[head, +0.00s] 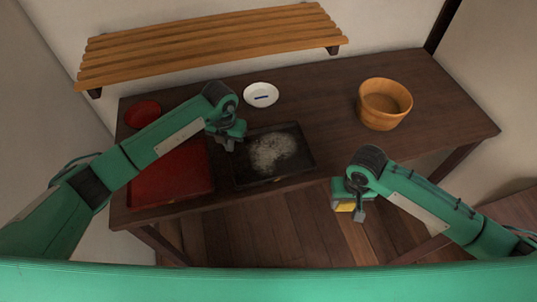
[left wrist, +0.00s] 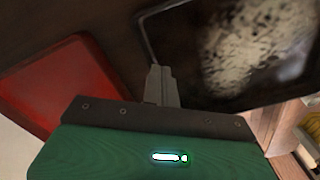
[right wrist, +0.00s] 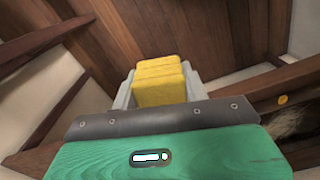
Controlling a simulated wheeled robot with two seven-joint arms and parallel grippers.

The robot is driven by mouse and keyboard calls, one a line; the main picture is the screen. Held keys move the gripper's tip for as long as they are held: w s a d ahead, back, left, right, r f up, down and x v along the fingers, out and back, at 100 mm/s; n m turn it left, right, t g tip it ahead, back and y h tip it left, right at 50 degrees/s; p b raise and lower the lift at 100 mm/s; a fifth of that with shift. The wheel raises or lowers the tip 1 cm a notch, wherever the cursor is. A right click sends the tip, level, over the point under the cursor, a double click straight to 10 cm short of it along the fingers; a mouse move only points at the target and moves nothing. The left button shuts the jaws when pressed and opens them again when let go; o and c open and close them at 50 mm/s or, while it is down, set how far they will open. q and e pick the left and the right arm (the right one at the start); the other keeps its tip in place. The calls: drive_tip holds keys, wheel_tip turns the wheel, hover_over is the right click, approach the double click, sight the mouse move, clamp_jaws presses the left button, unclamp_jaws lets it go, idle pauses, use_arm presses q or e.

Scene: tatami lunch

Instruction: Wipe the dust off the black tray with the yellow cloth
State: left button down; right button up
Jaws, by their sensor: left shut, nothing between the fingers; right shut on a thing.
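The black tray (head: 301,166) lies on the dark table with a patch of pale dust (head: 272,152) over its middle. The tray also shows in the left wrist view (left wrist: 183,85), with the dust (left wrist: 245,50) on it. My left gripper (head: 229,143) is shut and empty, above the tray's left edge. My right gripper (head: 348,211) is shut on the yellow cloth (head: 345,206), in front of the table's front edge and right of the tray. The right wrist view shows the folded yellow cloth (right wrist: 160,82) between the fingers.
A red tray (head: 172,180) lies left of the black tray. A red bowl (head: 142,114) and a white dish with a dark blue mark (head: 261,95) stand behind. A wooden tub (head: 383,106) stands at right. A slatted shelf (head: 210,45) hangs above the back edge.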

use_arm(q)
drive_tip(key=shift+f, duration=0.2)
use_arm(e)
drive_tip(key=shift+f, duration=0.2)
